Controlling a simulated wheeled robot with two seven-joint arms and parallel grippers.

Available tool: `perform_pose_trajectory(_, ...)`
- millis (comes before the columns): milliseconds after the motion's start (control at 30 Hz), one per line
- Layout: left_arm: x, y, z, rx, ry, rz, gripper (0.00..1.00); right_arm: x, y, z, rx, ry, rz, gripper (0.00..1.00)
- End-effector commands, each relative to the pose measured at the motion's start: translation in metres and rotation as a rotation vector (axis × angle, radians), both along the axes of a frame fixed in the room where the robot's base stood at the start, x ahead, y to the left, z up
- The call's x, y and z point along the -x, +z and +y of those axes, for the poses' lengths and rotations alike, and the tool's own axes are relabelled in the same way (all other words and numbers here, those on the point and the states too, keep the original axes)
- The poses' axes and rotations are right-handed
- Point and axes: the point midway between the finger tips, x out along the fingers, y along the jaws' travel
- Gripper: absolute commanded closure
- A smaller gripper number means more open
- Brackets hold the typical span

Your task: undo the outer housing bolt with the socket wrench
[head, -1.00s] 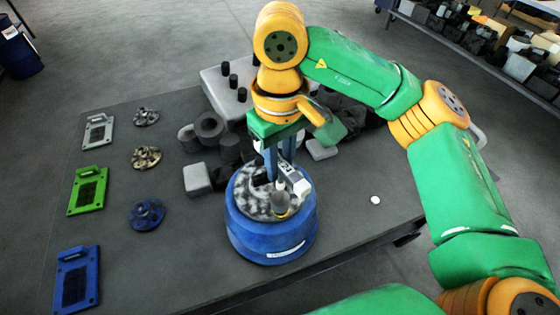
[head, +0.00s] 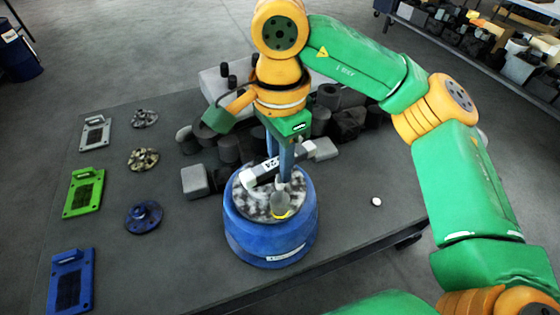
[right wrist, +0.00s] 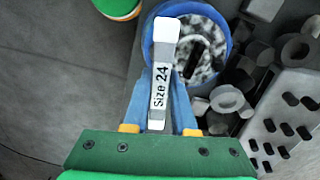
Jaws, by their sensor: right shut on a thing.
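The blue round housing (head: 268,238) stands upright on the table with a mottled grey top. A grey cylindrical piece (head: 281,200) with a yellow ring under it rises near the front of that top; I cannot tell if this is the bolt. My right gripper (head: 283,172) points down over the housing, shut on the socket wrench (head: 262,174). The wrench is a grey bar with white ends; its label reads "Size 24" in the right wrist view (right wrist: 160,88). There its far end overlaps the housing rim (right wrist: 149,40). Whether it sits on a bolt is hidden. My left gripper is out of view.
Blue, green and grey plates and several round parts lie on the table's left, including a blue flange (head: 144,216). Grey blocks (head: 195,181) and dark cylinders crowd behind the housing. A small white disc (head: 376,201) lies to the right.

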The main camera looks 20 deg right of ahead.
Motion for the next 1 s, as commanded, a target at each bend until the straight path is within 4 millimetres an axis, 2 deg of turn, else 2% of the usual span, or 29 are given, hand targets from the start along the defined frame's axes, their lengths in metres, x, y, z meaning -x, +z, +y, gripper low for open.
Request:
perform_pose_trajectory(600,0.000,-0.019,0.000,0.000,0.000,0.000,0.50,0.001,-0.001,-0.001,-0.001,-1.109,-0.001,1.00)
perform_pose_trajectory(733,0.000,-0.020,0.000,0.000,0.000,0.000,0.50,0.001,0.000,-0.001,-0.001,-1.238,0.000,1.00)
perform_pose_trajectory(1000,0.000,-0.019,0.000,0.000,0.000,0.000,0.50,0.001,0.001,0.000,-0.001,-1.254,0.001,1.00)
